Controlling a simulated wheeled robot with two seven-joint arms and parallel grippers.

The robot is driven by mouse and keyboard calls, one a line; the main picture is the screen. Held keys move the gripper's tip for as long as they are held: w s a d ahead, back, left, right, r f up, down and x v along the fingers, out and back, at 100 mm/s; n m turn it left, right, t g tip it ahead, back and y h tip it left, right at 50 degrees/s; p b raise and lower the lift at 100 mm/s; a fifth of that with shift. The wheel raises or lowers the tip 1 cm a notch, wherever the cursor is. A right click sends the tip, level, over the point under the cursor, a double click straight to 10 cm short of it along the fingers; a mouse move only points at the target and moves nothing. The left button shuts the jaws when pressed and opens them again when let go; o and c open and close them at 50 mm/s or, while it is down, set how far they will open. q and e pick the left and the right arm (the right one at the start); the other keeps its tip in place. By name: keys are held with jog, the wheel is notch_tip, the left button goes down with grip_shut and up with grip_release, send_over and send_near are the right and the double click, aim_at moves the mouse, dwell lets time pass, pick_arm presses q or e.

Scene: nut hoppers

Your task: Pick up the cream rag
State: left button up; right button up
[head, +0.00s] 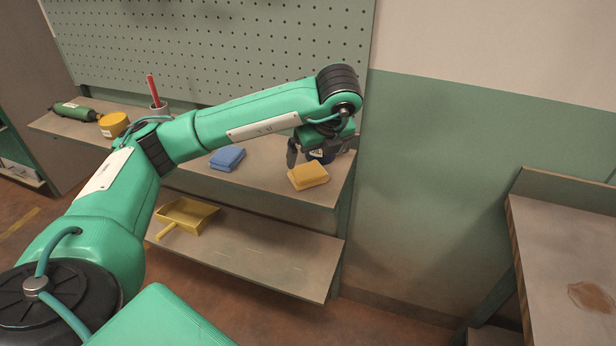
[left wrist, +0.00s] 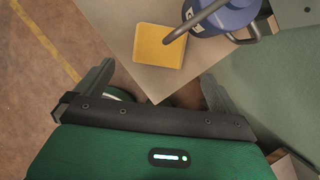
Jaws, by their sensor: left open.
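A yellow folded cloth or sponge (head: 309,176) lies on the upper shelf near its right front corner. It also shows in the left wrist view (left wrist: 159,47), beyond my fingers. A blue folded rag (head: 228,158) lies farther left on the same shelf. I see no plainly cream-coloured rag; I cannot tell whether the yellow piece is it. My left gripper (head: 317,151) is open and empty, above and close to the yellow piece. In the left wrist view its fingers (left wrist: 155,88) stand wide apart at the shelf corner. My right gripper is out of view.
A blue container (left wrist: 232,14) stands right beside the yellow piece, with a dark curved part over it. A yellow dustpan (head: 188,214) lies on the lower shelf (head: 270,255). A yellow tub (head: 114,124) and green tool (head: 76,111) sit at left. A worktable (head: 555,260) stands at right.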

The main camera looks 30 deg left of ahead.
aim_at(310, 173)
pick_arm(q)
jog(key=shift+b+x, duration=0.3)
jog(key=shift+x, duration=1.2)
jog(key=shift+a+f, duration=0.1)
jog(key=shift+f, duration=0.25)
jog(key=shift+p+x, duration=0.45)
jog(key=shift+x, duration=1.85)
jog(key=c, duration=1)
jog(key=shift+r, duration=0.15)
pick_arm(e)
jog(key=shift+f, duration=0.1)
